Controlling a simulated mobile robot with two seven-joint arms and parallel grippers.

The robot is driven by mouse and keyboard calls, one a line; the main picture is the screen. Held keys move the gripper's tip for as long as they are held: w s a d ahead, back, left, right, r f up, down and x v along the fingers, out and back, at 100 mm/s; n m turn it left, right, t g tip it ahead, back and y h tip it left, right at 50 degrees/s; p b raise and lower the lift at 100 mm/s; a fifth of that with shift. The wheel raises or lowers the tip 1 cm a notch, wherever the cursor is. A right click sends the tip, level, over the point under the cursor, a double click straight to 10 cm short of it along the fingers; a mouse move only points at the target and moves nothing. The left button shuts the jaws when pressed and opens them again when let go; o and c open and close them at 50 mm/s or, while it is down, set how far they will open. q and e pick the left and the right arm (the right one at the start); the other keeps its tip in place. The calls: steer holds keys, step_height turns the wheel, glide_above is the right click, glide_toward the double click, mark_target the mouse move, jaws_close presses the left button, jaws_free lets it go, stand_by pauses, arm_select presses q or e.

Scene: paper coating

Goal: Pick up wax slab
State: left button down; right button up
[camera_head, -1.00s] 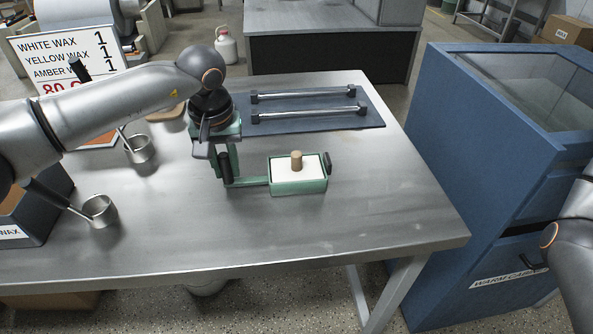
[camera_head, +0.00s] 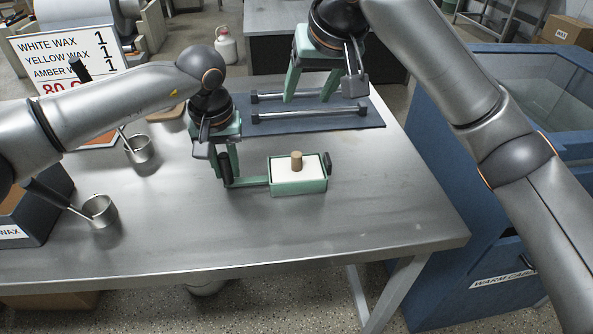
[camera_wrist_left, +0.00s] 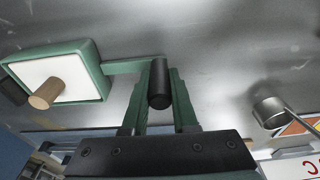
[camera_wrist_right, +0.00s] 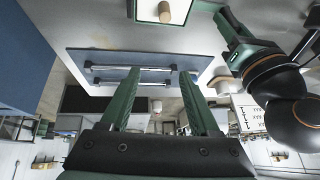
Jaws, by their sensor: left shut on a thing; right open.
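A white wax slab (camera_head: 285,176) with a short wooden peg (camera_head: 296,160) standing up from it lies in a green tray (camera_head: 299,189) on the metal table. My left gripper (camera_head: 225,180) is shut on the tray's left black handle, shown in the left wrist view as a dark cylinder (camera_wrist_left: 160,85). The slab (camera_wrist_left: 72,74) and its peg (camera_wrist_left: 46,95) also show there. My right gripper (camera_head: 312,98) is open and empty above the dark mat, behind the tray. In the right wrist view, the slab (camera_wrist_right: 149,10) is at the top edge, away from the fingers.
A dark blue mat (camera_head: 372,121) with two metal bars (camera_head: 312,114) lies behind the tray. Two metal ladles (camera_head: 139,151) (camera_head: 100,211) stand at the left. A blue cabinet (camera_head: 440,110) is beside the table at the right. The front right of the table is clear.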

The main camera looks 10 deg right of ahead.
steer(key=s+a+f+g+h, duration=0.1)
steer(key=s+f, duration=0.2)
steer(key=s, duration=0.1)
glide_above(296, 153)
steer(key=s, duration=0.2)
steer(key=shift+g, duration=0.3)
steer(key=f, duration=0.5)
steer(key=shift+s+d+f, duration=0.15)
steer(key=shift+d+f, duration=0.05)
steer(key=shift+d, duration=0.05)
steer(key=shift+x, duration=2.85)
steer(key=shift+a, duration=0.1)
jaws_close()
steer(key=shift+r, duration=0.1)
